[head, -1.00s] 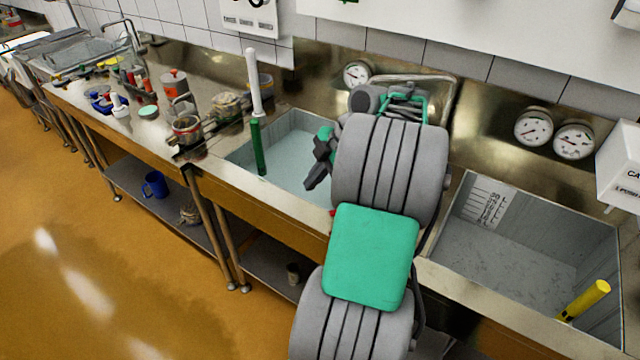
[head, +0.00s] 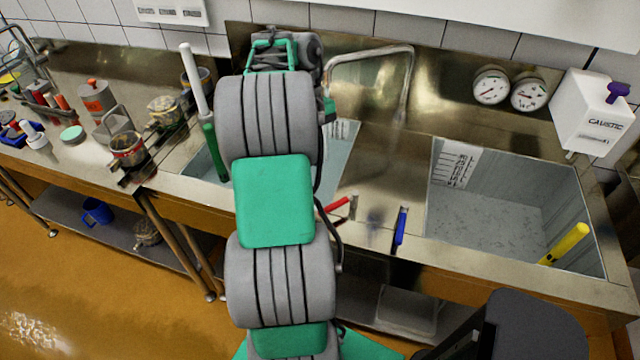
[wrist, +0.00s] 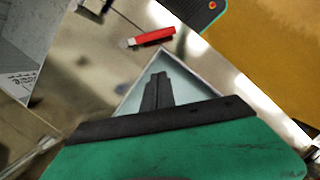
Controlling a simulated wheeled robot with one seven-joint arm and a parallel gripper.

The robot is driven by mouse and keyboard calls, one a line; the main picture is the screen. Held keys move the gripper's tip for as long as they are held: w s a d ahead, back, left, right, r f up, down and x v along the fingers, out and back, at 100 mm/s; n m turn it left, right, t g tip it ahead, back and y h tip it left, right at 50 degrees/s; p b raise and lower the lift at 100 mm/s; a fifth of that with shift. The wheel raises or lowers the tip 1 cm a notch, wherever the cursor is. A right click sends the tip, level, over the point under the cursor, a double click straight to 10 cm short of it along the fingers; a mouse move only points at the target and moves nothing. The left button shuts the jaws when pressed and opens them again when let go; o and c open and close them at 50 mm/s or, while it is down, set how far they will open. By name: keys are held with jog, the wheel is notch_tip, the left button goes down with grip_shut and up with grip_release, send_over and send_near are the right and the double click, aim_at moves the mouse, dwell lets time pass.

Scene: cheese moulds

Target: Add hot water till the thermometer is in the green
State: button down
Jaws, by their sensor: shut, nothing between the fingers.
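My gripper (wrist: 157,88) is shut and empty in the wrist view, its dark fingers above the pale left basin (wrist: 202,84). In the head view my arm hides it. The left basin (head: 202,172) holds pale liquid and a green stick with a white top (head: 207,150). A red lever (head: 335,205) lies on the front ledge; in the wrist view it (wrist: 152,38) is apart from the fingers. A blue lever (head: 400,226) is to its right. A curved steel spout (head: 370,51) ends over the divider. Two round dials (head: 491,86) (head: 529,94) hang above the right basin; their readings are too small.
The right basin (head: 590,200) has a level scale (head: 455,163) and a yellow stick (head: 565,243). A white caustic dispenser (head: 592,112) is at the right wall. Pots and tools crowd the left counter, including a steel pot (head: 127,150).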

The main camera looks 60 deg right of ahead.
jog(key=s+a+f+b, duration=0.3)
jog(key=s+f, duration=0.1)
jog(key=f, duration=0.4)
jog(key=shift+s+a+f+b, duration=0.2)
jog(key=shift+a+f+b, duration=0.1)
jog(key=shift+a+f, duration=0.1)
